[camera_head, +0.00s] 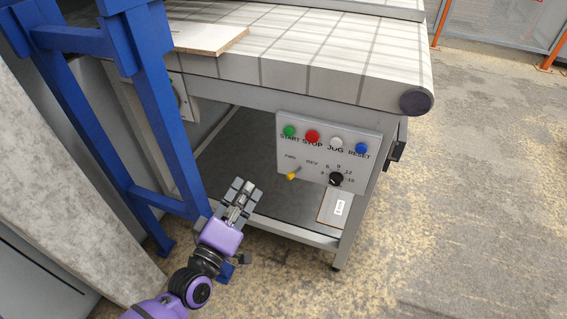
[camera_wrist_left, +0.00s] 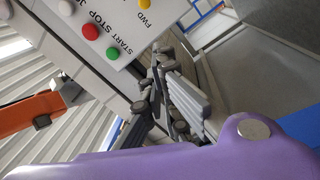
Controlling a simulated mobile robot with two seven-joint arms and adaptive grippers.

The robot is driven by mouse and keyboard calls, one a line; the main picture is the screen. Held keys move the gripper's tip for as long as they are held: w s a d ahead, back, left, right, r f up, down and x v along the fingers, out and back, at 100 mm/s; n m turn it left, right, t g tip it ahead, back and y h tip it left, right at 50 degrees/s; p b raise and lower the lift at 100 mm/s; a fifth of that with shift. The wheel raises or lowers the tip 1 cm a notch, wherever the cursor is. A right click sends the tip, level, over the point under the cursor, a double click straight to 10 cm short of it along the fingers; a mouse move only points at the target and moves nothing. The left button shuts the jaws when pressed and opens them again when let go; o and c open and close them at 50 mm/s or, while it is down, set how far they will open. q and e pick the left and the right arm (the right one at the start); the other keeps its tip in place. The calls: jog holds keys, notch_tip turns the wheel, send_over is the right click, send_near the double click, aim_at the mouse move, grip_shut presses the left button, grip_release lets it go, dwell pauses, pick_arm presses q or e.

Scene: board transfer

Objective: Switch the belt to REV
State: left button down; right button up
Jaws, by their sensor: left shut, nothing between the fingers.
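The control panel (camera_head: 329,148) is a light grey plate on the side of the conveyor. Its yellow selector knob (camera_head: 292,176) sits at the lower left, below the FWD and REV labels; its exact setting is hard to tell. In the left wrist view, part of the knob (camera_wrist_left: 145,4) shows at the top edge, next to FWD. My left gripper (camera_head: 242,190) is shut and empty, left of and a little below the knob, apart from it. Its fingers also show in the left wrist view (camera_wrist_left: 160,62). My right gripper is not in view.
Green (camera_head: 289,131), red (camera_head: 312,136), white (camera_head: 336,143) and blue (camera_head: 361,149) buttons line the panel's top, with a black dial (camera_head: 336,179) below. The conveyor belt (camera_head: 310,55) carries a board (camera_head: 207,37). A blue frame (camera_head: 160,110) stands left of my gripper.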

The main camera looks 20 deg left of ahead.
aim_at(294, 172)
pick_arm(q)
jog(key=w+d+b, duration=0.1)
jog(key=w+d, duration=0.2)
jog(key=w, duration=0.5)
jog(key=shift+d+r+n+b, duration=0.15)
jog(key=shift+d+n+b, duration=0.15)
jog(key=shift+n+b, duration=0.1)
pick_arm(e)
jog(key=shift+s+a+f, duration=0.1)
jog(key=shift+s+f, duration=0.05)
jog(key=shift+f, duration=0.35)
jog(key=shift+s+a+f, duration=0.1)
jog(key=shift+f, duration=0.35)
pick_arm(q)
jog(key=shift+y, duration=0.3)
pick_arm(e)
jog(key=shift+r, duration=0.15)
pick_arm(q)
jog(key=shift+s+d+r+n+y+p, duration=0.1)
jog(key=shift+d+n+y+p, duration=0.15)
jog(key=shift+n+p, duration=0.2)
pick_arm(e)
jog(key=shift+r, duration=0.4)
